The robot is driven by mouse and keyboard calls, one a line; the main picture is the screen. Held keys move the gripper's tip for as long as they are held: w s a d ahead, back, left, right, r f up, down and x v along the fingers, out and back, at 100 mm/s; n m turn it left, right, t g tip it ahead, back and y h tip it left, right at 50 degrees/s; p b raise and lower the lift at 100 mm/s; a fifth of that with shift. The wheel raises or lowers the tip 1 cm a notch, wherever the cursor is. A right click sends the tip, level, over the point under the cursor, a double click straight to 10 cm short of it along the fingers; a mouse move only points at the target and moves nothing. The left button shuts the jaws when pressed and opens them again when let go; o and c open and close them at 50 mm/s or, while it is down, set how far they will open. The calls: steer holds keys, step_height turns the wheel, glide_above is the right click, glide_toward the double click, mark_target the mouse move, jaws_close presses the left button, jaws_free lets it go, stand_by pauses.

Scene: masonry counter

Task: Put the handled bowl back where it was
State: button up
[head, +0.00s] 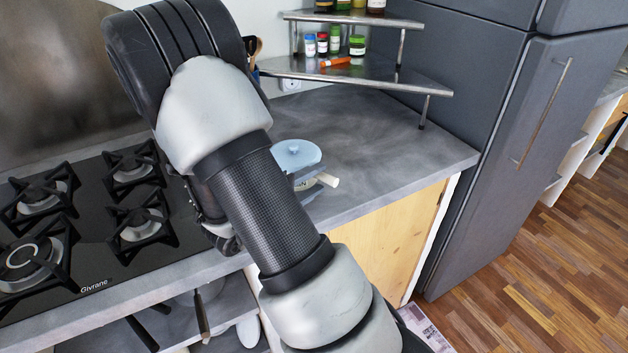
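A light blue round piece (296,154) with a small knob on top shows on the grey counter, just right of my forearm. Below it are a pale, lettered side and a cream handle-like piece (328,180) pointing right. My arm covers its left part, so I cannot tell whether this is the handled bowl or a lidded pot. No other clear bowl is in view. A dark part, probably my gripper (222,232), shows left of my forearm, above the counter's front edge by the hob. Its fingers and anything in them are hidden.
A black gas hob (95,225) with several burners fills the left of the counter (400,150). A two-tier metal corner shelf (400,80) holds small jars. A grey fridge (500,130) stands to the right. The counter between the blue piece and the fridge is clear.

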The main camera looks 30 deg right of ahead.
steer(key=shift+r, duration=0.1)
steer(key=shift+a+r, duration=0.1)
steer(key=shift+a, duration=0.15)
steer(key=p+v, duration=0.2)
steer(key=v, duration=0.9)
steer(key=shift+a+r, duration=0.1)
steer(key=w+a+t+y, duration=0.1)
steer(key=w, duration=0.1)
steer(key=w+a+r+m+t+y, duration=0.1)
steer(key=w+y, duration=0.1)
steer(key=w+a+t+y, duration=0.1)
steer(key=w, duration=0.2)
steer(key=shift+a+r+m+y, duration=0.25)
steer(key=shift+a+m+y, duration=0.05)
steer(key=shift+m+y, duration=0.1)
steer(key=w+a+r+t+y, duration=0.3)
steer(key=w+a+r+y, duration=0.1)
steer(key=a+r+y, duration=0.25)
steer(key=s+a+r+y, duration=0.4)
steer(key=a+r+y, duration=0.1)
steer(key=a+r, duration=0.15)
steer(key=s+d+m+g, duration=0.1)
steer(key=s+d, duration=0.3)
steer(key=s, duration=0.6)
steer(key=s+d+r+m+g+h, duration=0.1)
steer(key=s+d+g, duration=0.3)
steer(key=s, duration=0.6)
steer(key=shift+s+m+g, duration=0.3)
steer(key=shift+s+m, duration=0.1)
